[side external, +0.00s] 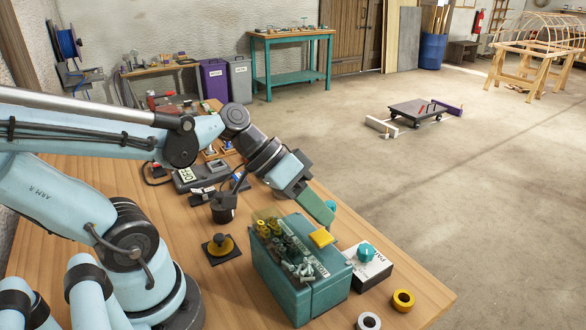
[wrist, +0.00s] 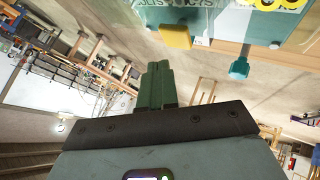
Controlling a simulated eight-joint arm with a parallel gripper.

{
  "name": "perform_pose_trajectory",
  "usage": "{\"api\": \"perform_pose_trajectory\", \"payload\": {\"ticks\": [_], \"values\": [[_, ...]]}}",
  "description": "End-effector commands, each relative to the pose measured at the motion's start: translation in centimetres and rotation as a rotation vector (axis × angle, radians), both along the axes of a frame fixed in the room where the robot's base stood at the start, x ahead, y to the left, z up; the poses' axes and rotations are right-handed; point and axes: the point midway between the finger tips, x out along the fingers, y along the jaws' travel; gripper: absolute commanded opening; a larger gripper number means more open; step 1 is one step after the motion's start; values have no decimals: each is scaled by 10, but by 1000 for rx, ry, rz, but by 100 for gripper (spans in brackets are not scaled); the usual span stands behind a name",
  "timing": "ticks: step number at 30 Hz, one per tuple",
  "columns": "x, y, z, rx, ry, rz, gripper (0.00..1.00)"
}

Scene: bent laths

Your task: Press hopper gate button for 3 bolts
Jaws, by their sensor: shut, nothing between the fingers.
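The hopper (side external: 278,285) is a teal box on the wooden bench with lettering on its top; bolts and yellow rings lie in its see-through top part. A yellow square button (side external: 321,237) sits at its right top edge. The button also shows in the wrist view (wrist: 176,36), above the fingertips. My gripper (side external: 322,213) is shut and empty, its green fingers just above and behind the button, apart from it. In the wrist view the closed fingers (wrist: 159,82) point up the picture, below and left of the button. I cannot tell the exact gap.
A white-topped box with a teal knob (side external: 367,252) stands right of the hopper. Small devices crowd the bench behind.

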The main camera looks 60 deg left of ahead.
Motion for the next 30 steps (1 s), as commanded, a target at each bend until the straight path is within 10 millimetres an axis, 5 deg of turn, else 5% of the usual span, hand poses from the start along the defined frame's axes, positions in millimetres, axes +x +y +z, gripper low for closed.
{"api": "perform_pose_trajectory", "payload": {"ticks": [13, 30], "values": [[-1, 0, 38, 0, 0, 0, 0], [-1, 0, 41, 0, 0, 0, 0]]}}
